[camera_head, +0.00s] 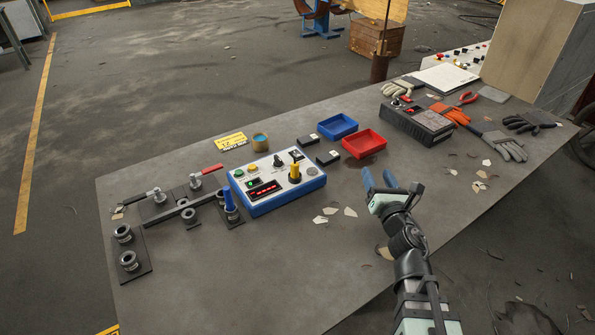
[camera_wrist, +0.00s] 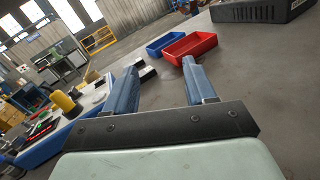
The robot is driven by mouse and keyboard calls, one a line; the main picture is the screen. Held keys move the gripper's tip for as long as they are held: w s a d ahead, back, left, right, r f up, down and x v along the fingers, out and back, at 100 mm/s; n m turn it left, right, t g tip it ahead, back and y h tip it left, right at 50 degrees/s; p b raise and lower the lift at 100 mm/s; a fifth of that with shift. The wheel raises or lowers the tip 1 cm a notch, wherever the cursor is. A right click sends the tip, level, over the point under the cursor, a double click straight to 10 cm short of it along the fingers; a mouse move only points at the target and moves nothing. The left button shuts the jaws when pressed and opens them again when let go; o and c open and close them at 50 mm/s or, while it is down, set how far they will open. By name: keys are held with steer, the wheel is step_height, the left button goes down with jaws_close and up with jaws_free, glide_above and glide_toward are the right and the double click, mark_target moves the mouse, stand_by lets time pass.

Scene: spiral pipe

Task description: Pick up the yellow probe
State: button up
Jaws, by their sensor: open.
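The yellow probe (camera_head: 294,172) stands upright at the right front of the blue-and-white control box (camera_head: 272,207). It also shows in the wrist view (camera_wrist: 64,102), left of my fingers. My gripper (camera_head: 377,174) is open and empty, with its two blue fingers apart. It is to the right of the probe and the box, over the table's right part, and touches neither. In the wrist view the fingers (camera_wrist: 160,67) point towards the trays. The lower end of the probe meets the box top; whether it sits in a socket is hidden.
A red tray (camera_head: 363,143) and a blue tray (camera_head: 337,126) lie beyond my gripper. A blue probe (camera_head: 231,200) stands left of the box near metal fittings (camera_head: 128,260). A dark device (camera_head: 418,124), gloves (camera_head: 503,145) and pliers (camera_head: 468,98) lie at right. The table front is mostly clear.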

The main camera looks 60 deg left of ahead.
mark_target(296, 170)
steer(key=s+a+n+g, duration=0.1)
steer(key=s+a, duration=0.2)
steer(key=s, duration=0.2)
steer(key=s+a+n+g, duration=0.1)
steer(key=s+a+n, duration=0.1)
steer(key=s, duration=0.4)
steer(key=s+a+n+g, duration=0.1)
steer(key=s+a+n, duration=0.1)
steer(key=s+a, duration=0.2)
steer(key=shift+s+a+r+g+y, duration=0.15)
steer(key=shift+s+g+y, duration=0.25)
steer(key=shift+s, duration=0.75)
steer(key=shift+a, duration=0.4)
steer(key=shift+x, duration=3.4)
jaws_close()
